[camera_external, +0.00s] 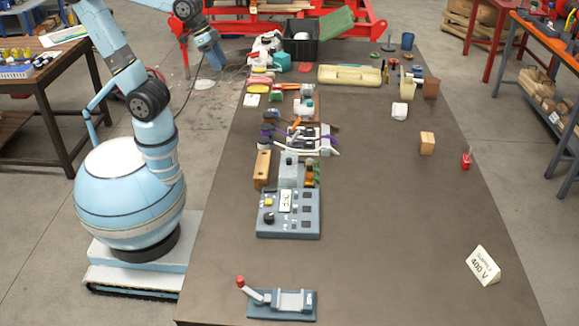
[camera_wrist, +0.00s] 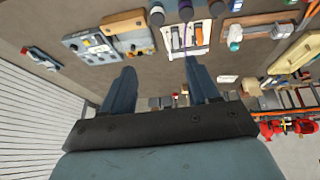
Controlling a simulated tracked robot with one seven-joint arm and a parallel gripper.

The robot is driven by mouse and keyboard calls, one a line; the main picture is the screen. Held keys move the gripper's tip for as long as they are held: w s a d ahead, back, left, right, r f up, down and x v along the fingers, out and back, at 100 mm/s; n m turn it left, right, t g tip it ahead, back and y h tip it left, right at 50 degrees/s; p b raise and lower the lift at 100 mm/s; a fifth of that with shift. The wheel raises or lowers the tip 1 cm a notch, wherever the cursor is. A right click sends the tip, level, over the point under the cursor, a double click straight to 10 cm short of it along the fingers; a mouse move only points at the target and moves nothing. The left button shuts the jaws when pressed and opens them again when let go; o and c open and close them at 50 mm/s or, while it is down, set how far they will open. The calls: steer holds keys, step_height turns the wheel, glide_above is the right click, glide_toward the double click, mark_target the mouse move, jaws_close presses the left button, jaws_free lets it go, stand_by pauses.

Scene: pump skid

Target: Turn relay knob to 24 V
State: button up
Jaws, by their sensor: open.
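A grey control panel (camera_external: 290,226) lies on the near middle of the brown table. It has a round black knob (camera_external: 269,217) at its left, a pale label plate and several dark square parts. I cannot tell for sure which part is the relay knob, nor read any 24 V mark. The panel (camera_wrist: 84,48) also shows at the upper left of the wrist view. My gripper (camera_wrist: 160,85) is open, its two dark fingers wide apart with nothing between them. It is well away from the panel, towards the table's far left in the external view.
A lever device (camera_external: 282,303) with a red handle tip stands at the table's near edge. A wooden block (camera_external: 263,170) and a cable-filled tray (camera_external: 300,139) sit behind the panel. A 400 V sign (camera_external: 482,265) stands at the near right. The table's middle right is mostly clear.

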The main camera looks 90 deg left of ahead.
steer(key=w+d+f, duration=0.2)
steer(key=w+d, duration=0.6)
steer(key=m, duration=0.3)
glide_above(269, 215)
steer(key=s+a, duration=0.2)
steer(key=s, duration=0.4)
step_height(269, 215, down, 15)
steer(key=shift+g, duration=0.4)
steer(key=x, duration=1.4)
steer(key=shift+w+d+r, duration=0.1)
steer(key=shift+w+d, duration=0.1)
steer(key=shift+d, duration=0.1)
steer(key=c, duration=1)
